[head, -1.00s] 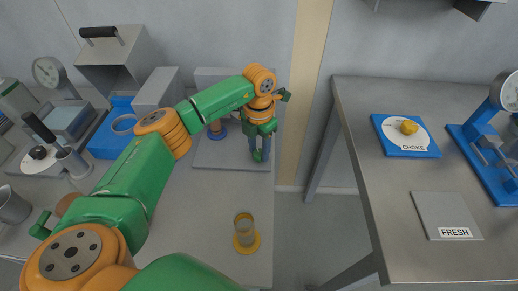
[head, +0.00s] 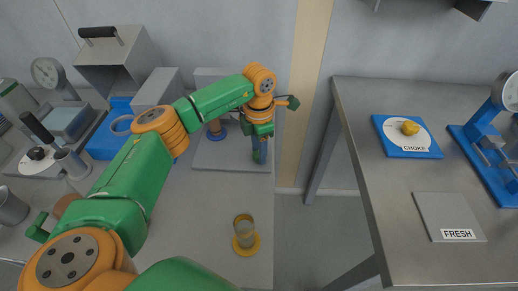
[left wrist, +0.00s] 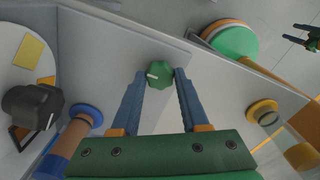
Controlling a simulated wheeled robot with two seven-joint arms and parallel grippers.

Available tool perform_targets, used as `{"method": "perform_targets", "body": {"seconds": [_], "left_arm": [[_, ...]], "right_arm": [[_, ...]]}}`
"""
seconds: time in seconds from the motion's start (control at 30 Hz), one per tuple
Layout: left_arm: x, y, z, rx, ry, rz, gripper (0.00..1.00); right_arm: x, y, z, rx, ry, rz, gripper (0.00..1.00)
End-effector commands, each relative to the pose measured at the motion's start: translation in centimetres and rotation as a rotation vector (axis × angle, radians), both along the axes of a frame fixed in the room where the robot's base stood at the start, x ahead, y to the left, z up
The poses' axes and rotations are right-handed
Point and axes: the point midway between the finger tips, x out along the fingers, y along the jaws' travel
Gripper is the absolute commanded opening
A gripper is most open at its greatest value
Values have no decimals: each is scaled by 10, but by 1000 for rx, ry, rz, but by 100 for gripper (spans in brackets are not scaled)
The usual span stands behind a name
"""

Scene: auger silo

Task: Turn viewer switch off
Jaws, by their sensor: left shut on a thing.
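My left gripper (head: 260,150) points down at a grey panel (head: 212,158) at the back of the left bench. In the left wrist view, its two blue fingers (left wrist: 160,76) are shut on a green many-sided knob (left wrist: 159,75) with a white mark on its face. The knob sits against a grey surface. In the head view the knob is hidden by my gripper. No lettering naming the viewer switch is readable. My right gripper is not clearly seen in the head view.
A glass on a yellow base (head: 245,235) stands in front of the panel. In the left wrist view a black knob (left wrist: 35,106) on a white dial is at the left. The right bench (head: 400,190) holds a CHOKE dial (head: 407,135) and a FRESH plate (head: 448,217).

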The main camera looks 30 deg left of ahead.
Motion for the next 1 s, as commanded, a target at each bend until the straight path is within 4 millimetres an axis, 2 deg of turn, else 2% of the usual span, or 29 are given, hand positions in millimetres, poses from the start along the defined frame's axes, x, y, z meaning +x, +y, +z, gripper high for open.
{"method": "perform_targets", "body": {"seconds": [0.23,0.27,0.37,0.67,0.77,1.0], "left_arm": [[1,0,1,0,-3,-1,0],[1,0,1,0,-3,0,47],[1,0,1,0,-3,0,74],[1,0,2,0,-2,1,74],[1,0,16,-1,-6,1,74],[1,0,63,0,-5,1,74]], "right_arm": [[0,0,0,0,0,0,50],[0,0,0,0,0,0,50],[0,0,0,1,0,0,50],[0,0,0,1,0,0,50],[0,1,-4,1,0,0,50],[0,1,-9,1,0,0,50]]}}
